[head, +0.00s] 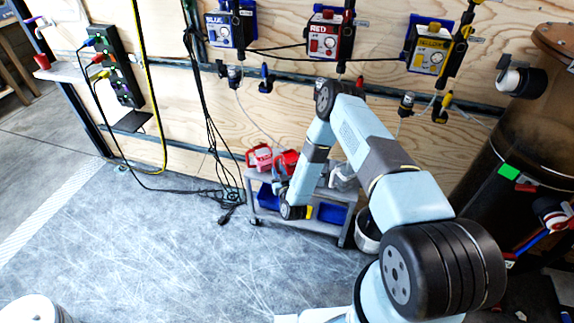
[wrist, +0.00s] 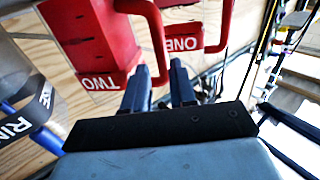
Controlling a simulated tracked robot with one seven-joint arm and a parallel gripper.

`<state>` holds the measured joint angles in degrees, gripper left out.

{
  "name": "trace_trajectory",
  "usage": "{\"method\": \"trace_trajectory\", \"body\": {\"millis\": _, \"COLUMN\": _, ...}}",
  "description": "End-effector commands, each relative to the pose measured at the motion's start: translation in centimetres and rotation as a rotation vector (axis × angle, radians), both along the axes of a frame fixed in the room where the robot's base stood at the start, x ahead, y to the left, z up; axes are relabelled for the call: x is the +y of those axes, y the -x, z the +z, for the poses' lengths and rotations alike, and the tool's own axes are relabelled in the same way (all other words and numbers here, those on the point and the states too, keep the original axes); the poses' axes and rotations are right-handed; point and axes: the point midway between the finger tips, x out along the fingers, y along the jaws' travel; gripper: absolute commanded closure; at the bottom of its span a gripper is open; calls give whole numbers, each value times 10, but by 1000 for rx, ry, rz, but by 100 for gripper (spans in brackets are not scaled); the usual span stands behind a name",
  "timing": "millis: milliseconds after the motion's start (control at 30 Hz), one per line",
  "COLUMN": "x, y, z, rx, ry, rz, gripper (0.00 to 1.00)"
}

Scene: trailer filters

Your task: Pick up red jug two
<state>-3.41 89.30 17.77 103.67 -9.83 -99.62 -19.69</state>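Red jug two (wrist: 95,40) fills the upper left of the wrist view, its label "TWO" upside down. Its red handle loops out to the right. My gripper (wrist: 158,82) is open. Its two dark fingers stand apart, with the lower end of the handle showing between their tips. I cannot tell whether they touch it. In the head view, jug two (head: 288,158) stands on the grey cart (head: 262,212), partly behind my arm.
Red jug one (wrist: 185,38) stands beside jug two, and in the head view it is on the left (head: 259,157). A clear container labelled "RINSE" (wrist: 22,75) is on the other side. Blue bins (head: 332,212) sit lower in the cart.

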Motion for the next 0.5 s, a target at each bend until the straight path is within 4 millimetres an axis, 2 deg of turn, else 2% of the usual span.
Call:
{"method": "trace_trajectory", "body": {"millis": 300, "x": 12, "y": -37, "z": 7, "rx": -2, "ry": 0, "rz": -1, "gripper": 74}}
{"method": "trace_trajectory", "body": {"millis": 500, "x": 15, "y": -47, "z": 7, "rx": 0, "ry": 0, "rz": 0, "gripper": 74}}
